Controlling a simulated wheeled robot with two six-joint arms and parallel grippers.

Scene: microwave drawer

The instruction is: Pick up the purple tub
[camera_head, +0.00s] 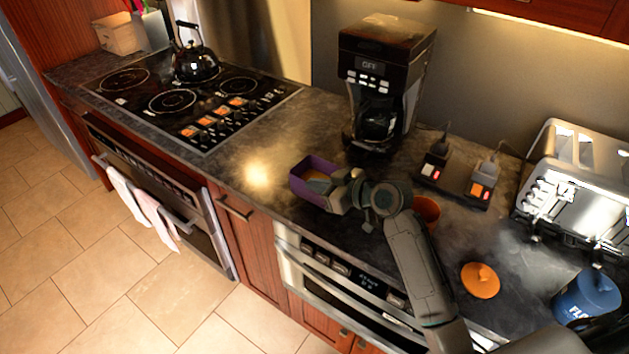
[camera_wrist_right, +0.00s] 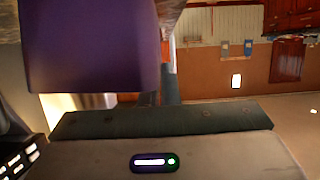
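The purple tub (camera_head: 303,187) is an open, box-shaped container with something orange-tan inside. It is over the counter in front of the coffee maker; I cannot tell whether its base touches the counter. My right gripper (camera_head: 340,188) is at the tub's right side in the head view. In the right wrist view the tub (camera_wrist_right: 90,45) fills the upper left, and my right gripper's fingers (camera_wrist_right: 160,92) are close together at its wall, one partly hidden behind it. They look shut on the wall. My left gripper is not in view.
The coffee maker (camera_head: 385,75) stands behind the tub. An orange container (camera_head: 427,209) is partly hidden by my right arm. An orange lid (camera_head: 480,280), blue canister (camera_head: 588,297) and toaster (camera_head: 580,180) are to the right. The stovetop (camera_head: 190,100) is left; bare counter (camera_head: 257,165) lies between.

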